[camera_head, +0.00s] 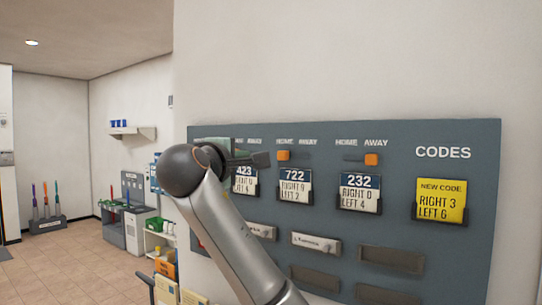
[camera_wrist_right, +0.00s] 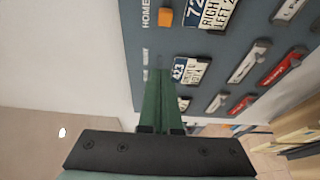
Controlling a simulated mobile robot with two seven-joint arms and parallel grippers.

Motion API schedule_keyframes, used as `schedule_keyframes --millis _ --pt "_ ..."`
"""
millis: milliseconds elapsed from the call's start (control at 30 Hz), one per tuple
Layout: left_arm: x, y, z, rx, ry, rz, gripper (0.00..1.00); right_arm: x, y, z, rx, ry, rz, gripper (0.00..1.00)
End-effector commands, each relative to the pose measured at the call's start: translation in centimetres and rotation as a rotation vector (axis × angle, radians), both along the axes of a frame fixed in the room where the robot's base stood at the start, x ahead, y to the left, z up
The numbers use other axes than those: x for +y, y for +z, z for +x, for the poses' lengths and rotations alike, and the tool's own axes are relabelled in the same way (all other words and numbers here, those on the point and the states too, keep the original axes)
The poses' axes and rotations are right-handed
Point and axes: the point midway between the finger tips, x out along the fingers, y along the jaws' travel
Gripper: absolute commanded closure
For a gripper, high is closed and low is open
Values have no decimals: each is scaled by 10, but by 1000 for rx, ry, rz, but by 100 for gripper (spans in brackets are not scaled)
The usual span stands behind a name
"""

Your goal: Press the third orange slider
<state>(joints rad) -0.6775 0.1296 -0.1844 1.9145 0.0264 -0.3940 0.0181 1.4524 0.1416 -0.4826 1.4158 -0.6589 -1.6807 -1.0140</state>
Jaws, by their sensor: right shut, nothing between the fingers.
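A grey-blue wall panel (camera_head: 455,200) holds a row of HOME/AWAY sliders above numbered plates. The orange slider above the 722 plate (camera_head: 283,155) sits at the HOME end; it also shows in the right wrist view (camera_wrist_right: 165,17). The orange slider above the 232 plate (camera_head: 371,159) sits at the AWAY end. My right gripper (camera_wrist_right: 163,75) is shut and empty. Its green fingers point at the panel beside the 423 plate (camera_wrist_right: 190,70), apart from the 722 slider. The slider above 423 is hidden by my gripper. My left gripper is not in view.
A yellow code card (camera_head: 440,200) is on the panel's right. Label holders and empty slots (camera_head: 390,260) lie below the plates. A shelf with boxes (camera_head: 163,265) stands beside the wall at left. Open tiled floor (camera_head: 80,270) lies farther left.

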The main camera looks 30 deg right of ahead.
Motion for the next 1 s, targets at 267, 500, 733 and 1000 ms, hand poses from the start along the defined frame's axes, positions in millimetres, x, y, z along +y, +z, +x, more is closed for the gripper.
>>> schedule_keyframes --millis 267,500,733,1000 --pt "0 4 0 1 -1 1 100 -8 1 6 1 -2 1 100" --pt "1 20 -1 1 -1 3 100 -41 2 35 5 -3 1 100" --pt "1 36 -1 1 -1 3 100 -73 3 64 4 -3 2 100" --pt "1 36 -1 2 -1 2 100 -84 0 46 -1 0 1 100"
